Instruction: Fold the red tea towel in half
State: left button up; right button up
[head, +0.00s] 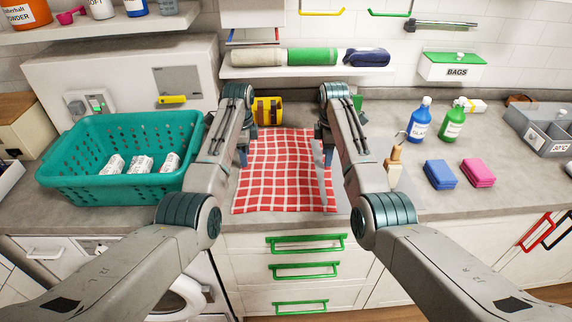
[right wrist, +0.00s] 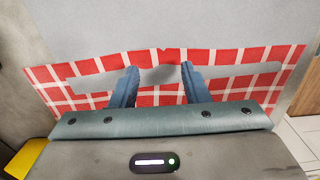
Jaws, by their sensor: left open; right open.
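The red and white checked tea towel (head: 275,180) lies spread out on the grey counter, its near edge close to the counter's front. My left gripper (head: 243,156) is open at the towel's left edge, towards the back. My right gripper (head: 328,157) is open at the towel's right edge, also towards the back. In the right wrist view, the two fingers of the right gripper (right wrist: 160,85) stand apart over the towel (right wrist: 225,88), near its edge. Contact with the cloth is unclear. A grey strip lies along that edge; I cannot tell what it is.
A teal basket (head: 120,190) with white bundles stands left. A yellow and black object (head: 267,111) sits behind the towel. At right are a wooden-handled brush (head: 394,165), blue bottle (head: 420,120), green bottle (head: 453,122), blue sponges (head: 440,174) and pink sponges (head: 478,172).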

pick_arm(q)
jog(key=shift+w+f, duration=0.2)
jog(key=shift+f, duration=0.75)
pick_arm(e)
jog(key=shift+w+f, duration=0.2)
jog(key=shift+f, duration=0.75)
pick_arm(q)
jog(key=shift+r, duration=0.1)
jog(key=shift+s, duration=0.15)
pick_arm(e)
jog(key=shift+s+r, duration=0.1)
jog(key=shift+s, duration=0.05)
pick_arm(q)
grip_shut()
pick_arm(e)
grip_shut()
